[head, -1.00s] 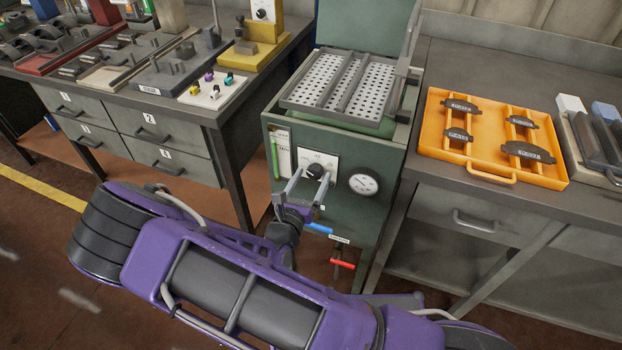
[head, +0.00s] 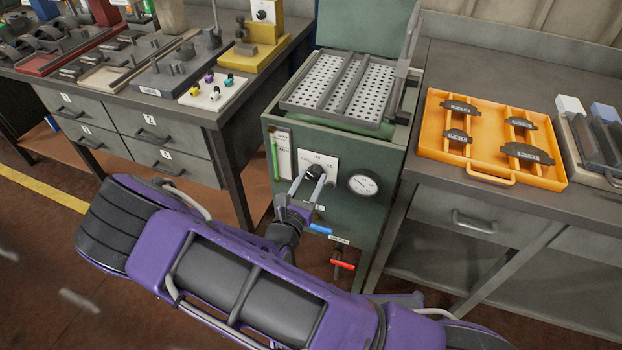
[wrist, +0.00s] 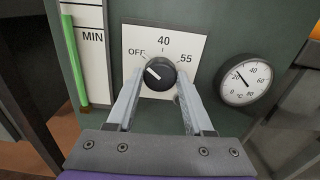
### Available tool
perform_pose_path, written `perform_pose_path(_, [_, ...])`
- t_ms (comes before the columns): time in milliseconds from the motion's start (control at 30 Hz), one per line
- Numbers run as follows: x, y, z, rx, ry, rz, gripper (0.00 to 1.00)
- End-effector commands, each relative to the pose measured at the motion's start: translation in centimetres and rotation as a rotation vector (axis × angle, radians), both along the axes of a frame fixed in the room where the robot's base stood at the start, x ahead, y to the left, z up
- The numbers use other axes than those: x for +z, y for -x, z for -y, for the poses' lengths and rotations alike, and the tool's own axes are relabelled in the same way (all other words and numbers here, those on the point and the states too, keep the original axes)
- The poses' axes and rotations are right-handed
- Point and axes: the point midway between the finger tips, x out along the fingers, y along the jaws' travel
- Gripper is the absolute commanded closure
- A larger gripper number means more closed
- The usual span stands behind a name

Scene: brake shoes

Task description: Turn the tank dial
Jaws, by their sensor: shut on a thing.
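The tank dial (head: 314,170) is a black round knob on a white plate on the front of the green tank (head: 375,150). In the wrist view the dial (wrist: 160,73) has a white pointer line aimed up and left, at about the OFF mark. The plate (wrist: 185,40) reads OFF, 40 and 55. My gripper (head: 313,174) reaches the dial from the front. In the wrist view its two grey fingers (wrist: 159,82) are shut on the dial's left and right sides, hiding part of its edge.
A round temperature gauge (wrist: 245,80) is right of the dial, and a green level tube (wrist: 75,60) is left. Blue (head: 320,229) and red (head: 343,265) valve handles sit below. An orange tray (head: 490,172) with brake shoes lies on the right bench.

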Motion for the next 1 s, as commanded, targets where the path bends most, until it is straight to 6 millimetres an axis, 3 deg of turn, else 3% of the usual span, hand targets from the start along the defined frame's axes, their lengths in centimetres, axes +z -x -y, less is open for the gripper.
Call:
perform_pose_path(700, [-0.11, 0.01, 0.09, -0.003, -0.599, 0.217, 1.00])
perform_pose_path(1000, [-0.10, 0.03, 0.07, -0.002, -0.780, 0.282, 1.00])
